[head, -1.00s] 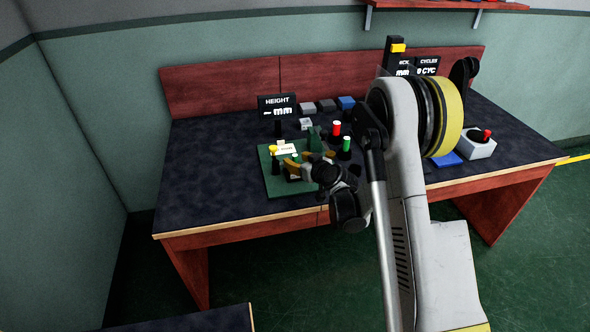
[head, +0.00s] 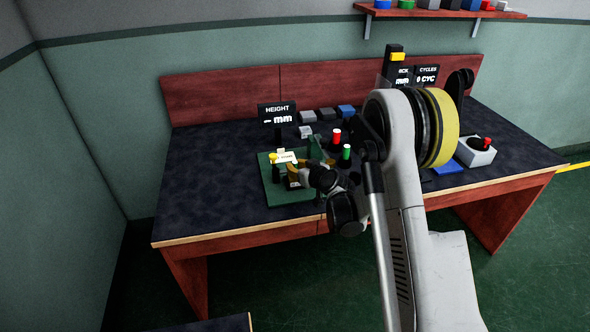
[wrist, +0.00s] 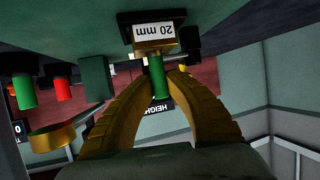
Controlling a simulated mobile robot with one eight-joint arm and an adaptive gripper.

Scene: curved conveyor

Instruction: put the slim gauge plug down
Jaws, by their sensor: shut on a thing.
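My gripper (wrist: 162,80) is shut on a slim green cylinder (wrist: 159,82), which I take for the slim gauge plug. In the upside-down wrist view it stands between the yellow fingertips. Its far end is close to a brass block with a white "20 mm" label (wrist: 160,36); I cannot tell whether they touch. In the head view my gripper (head: 293,168) is low over a green plate (head: 290,198) on the desk. The held plug cannot be made out there.
A green-topped plug (head: 347,152) and a red-topped plug (head: 337,135) stand right of my gripper. A yellow-capped post (head: 273,158) stands to its left. A height display (head: 277,114) and several small blocks are behind. The dark desk (head: 205,185) is clear at left.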

